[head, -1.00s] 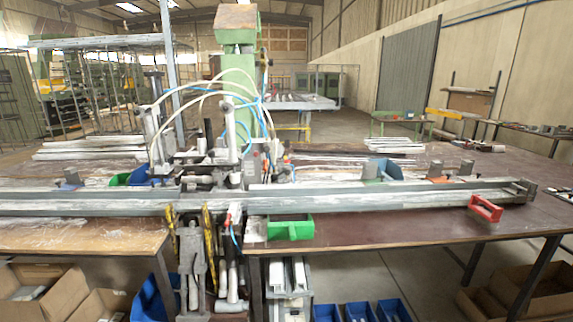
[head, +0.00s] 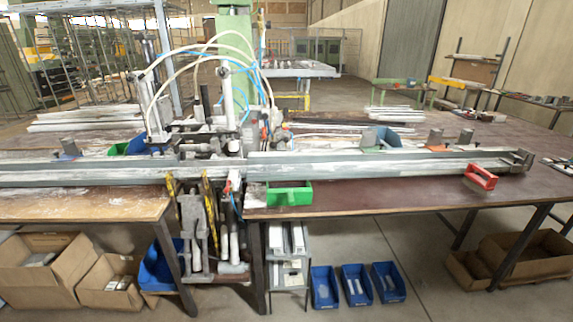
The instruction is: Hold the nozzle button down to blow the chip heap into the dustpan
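A small red-and-white fitting with a blue hose (head: 234,182) hangs at the front of the clamp machine; it looks like an air nozzle, but its button is too small to make out. A pale grey-white patch (head: 255,196) lies on the bench's front edge, possibly the chip heap. A green open-topped box (head: 289,195) sits just right of that patch, at the front edge below the rail; I cannot tell whether it is the dustpan. A red open-framed piece (head: 481,177) stands further right by the rail. Neither of my grippers is in view.
A long metal rail (head: 390,166) crosses the brown bench (head: 400,194). The clamp machine with looping hoses (head: 205,130) stands mid-left. Blue bins (head: 356,285) and cardboard boxes (head: 45,268) sit on the floor. The bench front between the green box and red piece is clear.

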